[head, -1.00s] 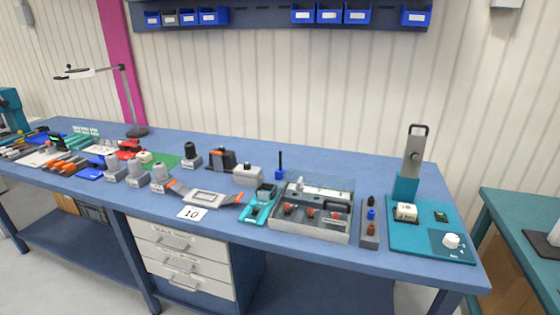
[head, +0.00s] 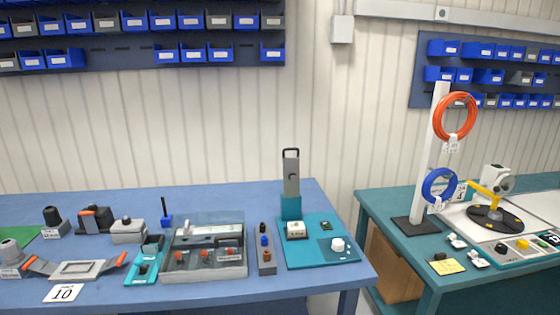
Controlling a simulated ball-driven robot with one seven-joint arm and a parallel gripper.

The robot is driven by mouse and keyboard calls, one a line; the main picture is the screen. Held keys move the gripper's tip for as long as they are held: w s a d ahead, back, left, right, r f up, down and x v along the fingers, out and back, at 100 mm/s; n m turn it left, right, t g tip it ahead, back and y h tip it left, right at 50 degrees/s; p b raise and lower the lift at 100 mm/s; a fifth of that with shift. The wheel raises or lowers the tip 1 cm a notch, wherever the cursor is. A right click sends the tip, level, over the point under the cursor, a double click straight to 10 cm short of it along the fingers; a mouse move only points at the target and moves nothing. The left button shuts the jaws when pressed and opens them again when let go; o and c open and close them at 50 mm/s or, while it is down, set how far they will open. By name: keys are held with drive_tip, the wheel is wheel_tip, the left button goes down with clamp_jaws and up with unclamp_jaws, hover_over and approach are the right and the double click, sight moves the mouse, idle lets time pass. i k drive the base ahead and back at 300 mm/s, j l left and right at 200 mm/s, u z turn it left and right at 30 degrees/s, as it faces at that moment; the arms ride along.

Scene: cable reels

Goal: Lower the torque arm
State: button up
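No part is labelled torque arm that I can read. On the teal bench at right, a yellow arm (head: 483,188) reaches over a black round turntable (head: 494,220), with a white and grey unit (head: 497,178) behind it. On the blue bench, a grey lever arm (head: 291,176) with a black handle stands upright on a teal base plate (head: 310,255). I cannot tell which of these is the torque arm. My gripper is in neither head view.
A white post (head: 437,150) on the teal bench (head: 390,210) carries an orange coil (head: 455,118) and a blue coil (head: 440,186). A control panel (head: 520,248) lies at the front right. A gap separates it from the blue bench (head: 240,300). Blue bins (head: 488,76) hang behind.

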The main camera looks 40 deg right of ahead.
sight(290, 166)
drive_tip(key=i+l, duration=0.15)
drive_tip(key=l, duration=0.25)
drive_tip(key=i+l+z, duration=0.15)
drive_tip(key=l, duration=0.3)
drive_tip(key=i+l, duration=0.1)
drive_tip(key=l, duration=0.3)
drive_tip(key=i+l+z, duration=0.1)
drive_tip(key=l, duration=0.3)
drive_tip(key=i+l, duration=0.25)
drive_tip(key=l, duration=0.15)
drive_tip(key=k+l+z, duration=0.05)
